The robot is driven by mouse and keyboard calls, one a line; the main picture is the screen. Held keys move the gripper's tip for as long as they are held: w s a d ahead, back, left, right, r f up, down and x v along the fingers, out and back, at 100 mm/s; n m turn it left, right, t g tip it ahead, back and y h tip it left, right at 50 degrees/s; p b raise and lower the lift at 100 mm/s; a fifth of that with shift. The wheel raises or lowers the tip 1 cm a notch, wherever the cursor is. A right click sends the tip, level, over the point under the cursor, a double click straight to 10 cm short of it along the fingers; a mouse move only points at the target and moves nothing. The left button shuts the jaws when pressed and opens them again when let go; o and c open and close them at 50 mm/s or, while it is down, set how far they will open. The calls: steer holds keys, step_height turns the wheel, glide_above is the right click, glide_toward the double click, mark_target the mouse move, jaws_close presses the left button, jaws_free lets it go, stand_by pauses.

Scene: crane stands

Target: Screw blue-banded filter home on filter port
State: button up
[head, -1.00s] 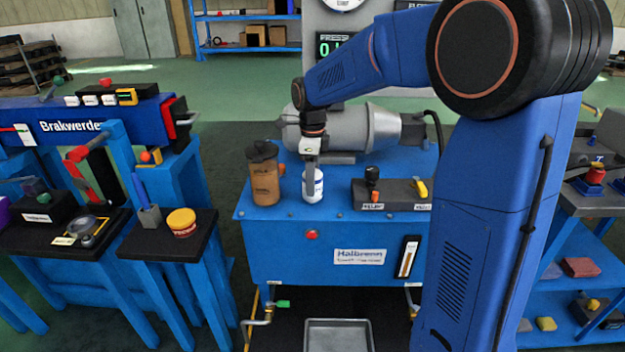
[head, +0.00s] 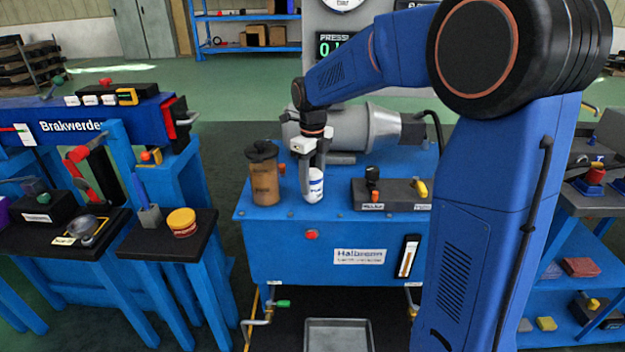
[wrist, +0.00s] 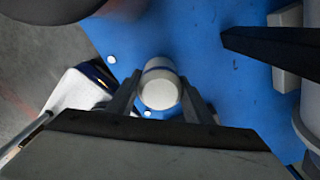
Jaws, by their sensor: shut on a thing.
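The blue-banded filter (head: 315,186) is a small white cylinder with a dark blue band, standing upright on top of the blue power unit (head: 300,261). My gripper (head: 313,172) points down over it and is shut on it. In the wrist view the filter (wrist: 159,88) sits between the two dark fingers of my gripper (wrist: 160,98), its pale round end facing the camera. The filter port is not visible; the filter and fingers cover that spot, and I cannot tell how far the filter is seated.
A brown canister (head: 264,178) stands close to the left of the filter. A black block with a knob and yellow lever (head: 390,194) is to the right. A grey motor (head: 350,128) lies behind. A metal tray (head: 338,335) is on the floor in front.

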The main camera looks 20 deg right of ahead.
steer(key=o, duration=1.4)
steer(key=shift+c, duration=1)
